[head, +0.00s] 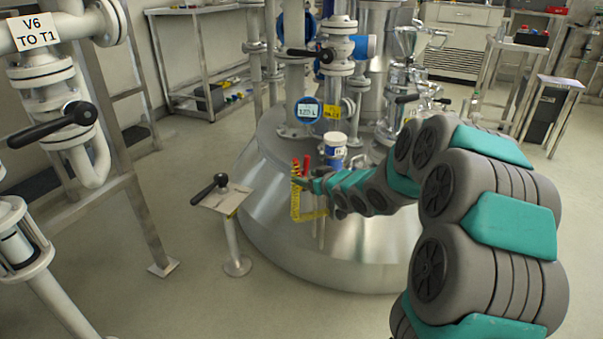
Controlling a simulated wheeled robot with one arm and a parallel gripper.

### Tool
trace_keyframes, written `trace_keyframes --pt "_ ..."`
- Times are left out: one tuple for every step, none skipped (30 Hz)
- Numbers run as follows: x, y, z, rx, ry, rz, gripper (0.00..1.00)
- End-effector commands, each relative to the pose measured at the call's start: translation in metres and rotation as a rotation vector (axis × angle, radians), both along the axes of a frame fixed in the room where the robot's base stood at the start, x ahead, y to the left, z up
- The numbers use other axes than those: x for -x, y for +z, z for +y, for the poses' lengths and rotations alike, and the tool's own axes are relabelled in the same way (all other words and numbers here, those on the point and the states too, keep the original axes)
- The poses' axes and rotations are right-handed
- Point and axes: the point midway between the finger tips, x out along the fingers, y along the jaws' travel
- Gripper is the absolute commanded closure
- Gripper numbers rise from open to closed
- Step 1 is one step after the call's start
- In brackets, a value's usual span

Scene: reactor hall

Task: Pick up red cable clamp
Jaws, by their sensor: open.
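Small red parts (306,162) show at the tip of my arm, in front of the large steel vessel; one of them may be the red cable clamp, but they are too small to tell. My gripper (302,182) is at the end of my grey and teal arm, which reaches in from the right. It is open, close to the red parts and a yellow bracket-like frame (295,204). I cannot tell whether it touches them. The arm hides part of the vessel.
The domed steel vessel (262,220) fills the middle, with pipes, valves and gauges on top. A stand with a black-handled lever (222,198) is to its left. A labelled pipe valve (50,75) stands at far left. The floor (195,290) at lower left is clear.

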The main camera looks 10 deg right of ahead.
Motion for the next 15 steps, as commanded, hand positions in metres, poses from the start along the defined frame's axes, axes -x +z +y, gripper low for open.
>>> trace_keyframes --pt "-0.004 -0.003 0.002 0.0 0.001 0.001 0.32" --pt "-0.006 -0.004 0.003 0.0 0.001 0.001 0.32" --pt "-0.008 -0.005 0.005 0.0 0.002 0.002 0.32" --pt "-0.01 -0.006 0.006 0.0 0.002 0.002 0.32" --pt "-0.011 -0.006 0.007 0.001 0.002 0.002 0.32" --pt "-0.013 -0.008 0.008 0.001 0.002 0.003 0.32" --pt "-0.015 -0.009 0.009 0.001 0.002 0.003 0.32" --pt "-0.017 -0.011 0.011 0.001 0.002 0.004 0.32" --pt "-0.021 -0.013 0.014 0.001 0.002 0.004 0.32" --pt "-0.025 -0.015 0.016 0.001 0.003 0.004 0.32" --pt "-0.029 -0.016 0.019 0.002 0.004 0.004 0.32" --pt "-0.034 -0.018 0.022 0.002 0.003 0.002 0.32" --pt "-0.038 -0.018 0.023 0.001 0.001 0.002 0.32" --pt "-0.041 -0.019 0.023 0.001 0.001 0.002 0.32" --pt "-0.045 -0.021 0.025 0.001 0.001 0.002 0.32"
